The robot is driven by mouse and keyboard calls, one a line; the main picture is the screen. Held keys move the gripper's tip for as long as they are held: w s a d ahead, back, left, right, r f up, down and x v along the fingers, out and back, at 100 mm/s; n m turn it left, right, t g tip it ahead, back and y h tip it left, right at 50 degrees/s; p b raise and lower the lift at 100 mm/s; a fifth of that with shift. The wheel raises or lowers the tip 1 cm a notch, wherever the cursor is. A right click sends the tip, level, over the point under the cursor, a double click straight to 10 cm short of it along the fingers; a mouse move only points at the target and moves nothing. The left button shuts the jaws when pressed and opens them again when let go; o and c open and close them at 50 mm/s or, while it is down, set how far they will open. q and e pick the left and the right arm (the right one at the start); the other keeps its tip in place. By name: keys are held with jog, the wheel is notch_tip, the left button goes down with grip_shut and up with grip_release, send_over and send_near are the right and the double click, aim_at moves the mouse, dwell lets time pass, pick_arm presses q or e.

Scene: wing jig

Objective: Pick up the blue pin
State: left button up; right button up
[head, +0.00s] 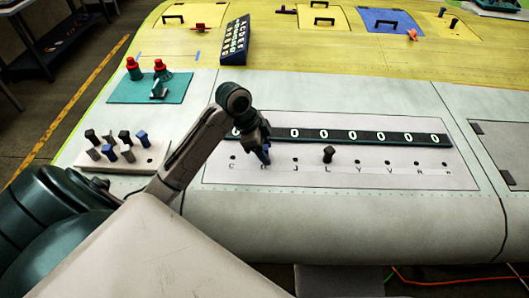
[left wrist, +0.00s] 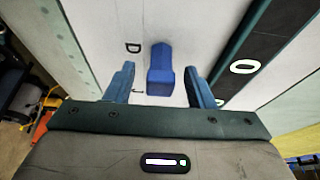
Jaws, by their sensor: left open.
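A blue pin (left wrist: 160,68) stands on the pale lettered panel (head: 400,178). In the left wrist view it lies between the two spread blue fingers of my left gripper (left wrist: 159,72), with a gap on each side. In the head view my left gripper (head: 263,156) is low over the panel's left part, by the lettered holes, and mostly hides that pin. My left gripper is open and holds nothing. Another blue pin (head: 141,137) stands in the pale rack (head: 100,162) at the left. My right gripper is not in view.
A black pin (head: 328,153) stands on the panel to the right of my gripper. A dark strip with white rings (head: 383,137) runs just behind the holes. The rack also holds several black and grey pins. A teal plate (head: 125,93) with red knobs lies behind it.

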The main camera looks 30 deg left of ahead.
pick_arm(q)
grip_shut()
jog(key=shift+a+r, duration=0.1)
jog(key=shift+r, duration=4.9)
